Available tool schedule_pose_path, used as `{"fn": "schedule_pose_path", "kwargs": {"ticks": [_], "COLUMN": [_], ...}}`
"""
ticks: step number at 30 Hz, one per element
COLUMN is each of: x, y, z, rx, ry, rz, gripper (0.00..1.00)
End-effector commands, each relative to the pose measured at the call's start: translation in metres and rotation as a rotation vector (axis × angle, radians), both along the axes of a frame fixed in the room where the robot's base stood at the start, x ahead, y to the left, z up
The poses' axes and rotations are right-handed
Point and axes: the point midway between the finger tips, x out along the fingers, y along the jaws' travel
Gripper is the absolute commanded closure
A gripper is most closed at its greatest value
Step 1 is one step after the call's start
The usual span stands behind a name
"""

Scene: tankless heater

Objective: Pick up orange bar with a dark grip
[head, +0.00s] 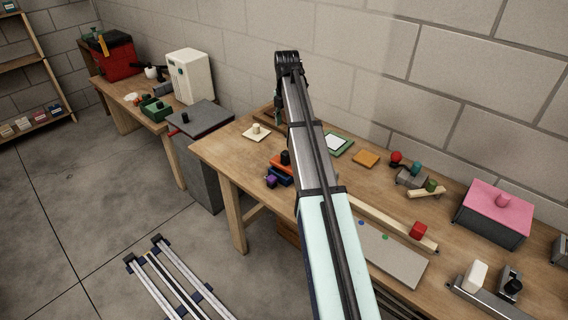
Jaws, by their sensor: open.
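The orange bar (278,162) with a dark upright grip (285,157) lies near the front left of the long wooden table, just left of my arm. It appears to rest on or against a dark blue block (279,177); which of the two cannot be told. My gripper (278,118) hangs at the far end of my arm, beyond the orange bar near the back of the table. It is open and apart from the bar. My arm hides part of it, and its fingertips are small and hard to make out.
A cream plate with a knob (256,133) lies behind left. Right of my arm are a green-framed panel (337,144), an orange-yellow block (366,159), a long wooden rail (390,221) and a pink-topped box (495,209).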

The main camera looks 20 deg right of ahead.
Motion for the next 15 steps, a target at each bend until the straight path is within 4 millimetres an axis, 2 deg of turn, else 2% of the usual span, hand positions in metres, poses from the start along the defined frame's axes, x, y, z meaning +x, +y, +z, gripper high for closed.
{"fn": "schedule_pose_path", "kwargs": {"ticks": [9, 15], "x": [-0.001, 0.000], "y": [0.001, 0.001], "z": [-0.058, -0.081], "rx": [0.000, 0.000], "ry": [0.001, 0.000], "rz": [-0.001, -0.001], "gripper": [0.38, 0.38]}}
